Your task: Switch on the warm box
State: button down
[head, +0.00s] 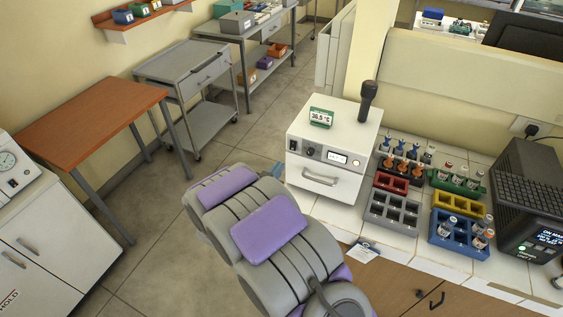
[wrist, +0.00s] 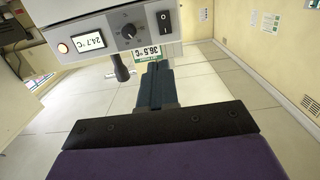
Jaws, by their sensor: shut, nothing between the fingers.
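The warm box (head: 325,180) is a white cabinet on the tiled bench, with a drawer-like front handle (head: 320,177). Its panel has a black rocker switch (head: 293,145), a knob (head: 312,151) and a lit display (head: 338,158). In the wrist view the picture is inverted; the switch (wrist: 164,22), knob (wrist: 129,31), display reading 24.7 °C (wrist: 88,41) and a small round lamp (wrist: 63,48) show clearly. My gripper (wrist: 157,72) is shut and empty, just short of the panel near the switch, apart from it. In the head view my arm hides most of the gripper (head: 277,170).
A 36.5 °C sign (head: 321,117) and a black handled device (head: 368,100) stand on the box. Coloured tube racks (head: 392,212) and a dark unit (head: 530,200) crowd the bench to its right. The floor (head: 150,250) to the left is free.

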jog(key=s+d+r+n+g+y+b, duration=0.1)
jog(key=s+r+n+g+y+b, duration=0.1)
jog(key=s+g+y, duration=0.4)
jog(key=s+d+r+n+g+y+b, duration=0.1)
jog(key=s+d+r+g+y+b, duration=0.2)
jog(key=s, duration=0.5)
jog(key=s+d+g+h, duration=0.1)
jog(key=s+d+g, duration=0.2)
jog(key=s, duration=0.6)
jog(key=s+d+g+h, duration=0.1)
jog(key=s+d+g, duration=0.2)
jog(key=s+d, duration=0.4)
jog(key=s+d+n+g+h, duration=0.1)
jog(key=s+d+g, duration=0.2)
jog(key=s, duration=0.9)
jog(key=shift+s+d+r+b, duration=0.2)
jog(key=shift+d+r+b, duration=0.1)
jog(key=shift+d, duration=0.75)
